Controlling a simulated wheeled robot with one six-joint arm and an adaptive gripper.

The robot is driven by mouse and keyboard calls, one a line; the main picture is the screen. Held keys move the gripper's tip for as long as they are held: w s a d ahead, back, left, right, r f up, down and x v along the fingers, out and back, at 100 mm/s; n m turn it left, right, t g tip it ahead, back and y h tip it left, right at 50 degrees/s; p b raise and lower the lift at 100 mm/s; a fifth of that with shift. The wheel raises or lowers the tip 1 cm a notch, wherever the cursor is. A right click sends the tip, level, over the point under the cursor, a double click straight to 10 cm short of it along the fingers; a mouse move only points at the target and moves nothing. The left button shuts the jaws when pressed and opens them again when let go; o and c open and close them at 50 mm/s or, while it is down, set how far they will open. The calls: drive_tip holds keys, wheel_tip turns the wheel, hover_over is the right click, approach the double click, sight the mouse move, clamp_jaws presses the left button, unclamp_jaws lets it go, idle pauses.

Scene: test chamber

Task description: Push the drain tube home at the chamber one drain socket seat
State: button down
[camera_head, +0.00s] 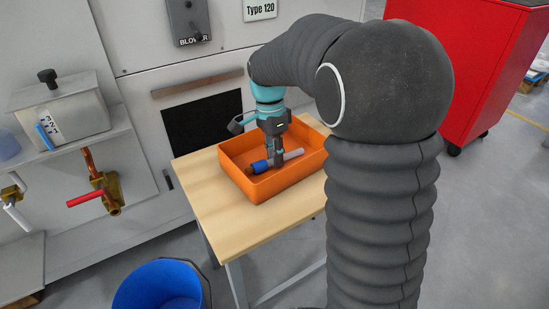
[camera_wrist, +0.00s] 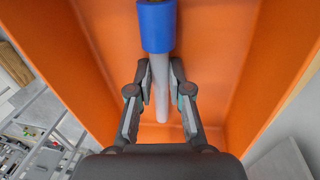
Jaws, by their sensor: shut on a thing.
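The drain tube, a grey tube (camera_head: 293,155) with a blue collar (camera_head: 260,166), lies inside the orange tray (camera_head: 230,177) on a wooden table. My gripper (camera_head: 277,160) points down into the tray and is shut on the tube's grey part, beside the collar. In the wrist view the grey tube (camera_wrist: 160,95) runs between the two fingers of my gripper (camera_wrist: 161,82), with the blue collar (camera_wrist: 157,28) beyond the fingertips. The chamber one drain socket seat cannot be told apart for certain in these views.
A brass valve with a red handle (camera_head: 86,198) is at the left, with another fitting bearing a white tube (camera_head: 17,216) further left. A lidded container (camera_head: 60,115) stands on the shelf above. A blue bin (camera_head: 160,287) stands in front of the table. A red cabinet (camera_head: 460,50) is at right.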

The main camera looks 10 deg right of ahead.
drive_tip(key=shift+r, duration=0.15)
wheel_tip(320, 180, up, 4)
drive_tip(key=shift+p, duration=0.3)
drive_tip(key=s+d+r, duration=0.1)
drive_tip(key=s+r, duration=0.5)
drive_tip(key=s, duration=0.5)
drive_tip(key=shift+s+r, duration=0.35)
drive_tip(key=shift+r, duration=0.05)
drive_tip(key=shift+d, duration=0.1)
